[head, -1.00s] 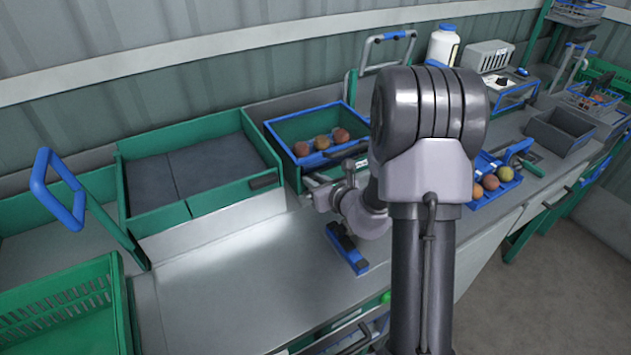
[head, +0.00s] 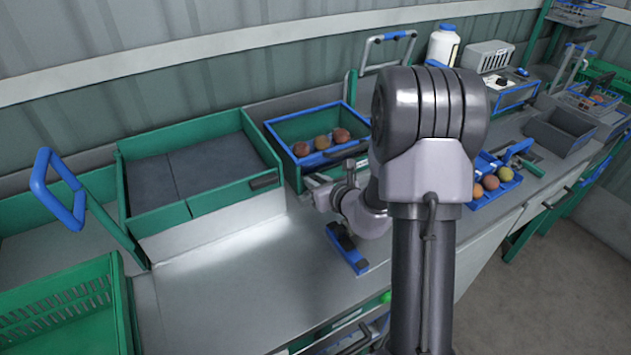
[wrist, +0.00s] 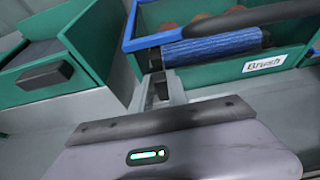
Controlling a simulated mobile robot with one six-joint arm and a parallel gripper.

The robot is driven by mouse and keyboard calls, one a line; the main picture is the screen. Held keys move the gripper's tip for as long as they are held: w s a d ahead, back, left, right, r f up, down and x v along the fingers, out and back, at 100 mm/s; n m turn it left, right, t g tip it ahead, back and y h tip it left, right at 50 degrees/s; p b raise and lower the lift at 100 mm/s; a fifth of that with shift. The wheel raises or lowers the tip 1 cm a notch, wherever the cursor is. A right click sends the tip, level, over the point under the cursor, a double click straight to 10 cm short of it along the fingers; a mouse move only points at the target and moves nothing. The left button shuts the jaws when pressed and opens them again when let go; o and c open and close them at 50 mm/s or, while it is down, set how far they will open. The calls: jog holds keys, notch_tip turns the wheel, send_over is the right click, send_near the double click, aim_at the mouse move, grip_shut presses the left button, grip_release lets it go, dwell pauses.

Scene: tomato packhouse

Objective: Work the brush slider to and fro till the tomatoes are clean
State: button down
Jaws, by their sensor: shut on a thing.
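The brush station is a green bin with a blue rim (head: 277,122), labelled "Brush" in the wrist view. Several reddish and orange tomatoes (head: 321,142) lie in it, and their lower edges show at the top of the wrist view (wrist: 205,17). My gripper (wrist: 158,80) reaches to the left end of this grip and is shut on the slider. The exact contact is hard to see. In the head view, my arm hides the bin's right side.
A green-framed tray with a dark floor (head: 180,215) stands left of the bin. A blue-handled tool (head: 347,248) lies on the grey bench (head: 235,285). A blue tray (head: 510,186) with tomatoes sits right of my arm.

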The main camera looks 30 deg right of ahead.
aim_at(364, 157)
jog(key=d+p, duration=0.1)
jog(key=d, duration=0.5)
jog(key=d+p, duration=0.1)
jog(key=d, duration=0.5)
jog(key=d+p, duration=0.1)
jog(key=d, duration=0.5)
jog(key=shift+w+d, duration=0.3)
jog(key=c, duration=1.3)
grip_release()
jog(key=p+v, duration=0.4)
jog(key=v, duration=1.3)
jog(key=shift+s+r, duration=0.15)
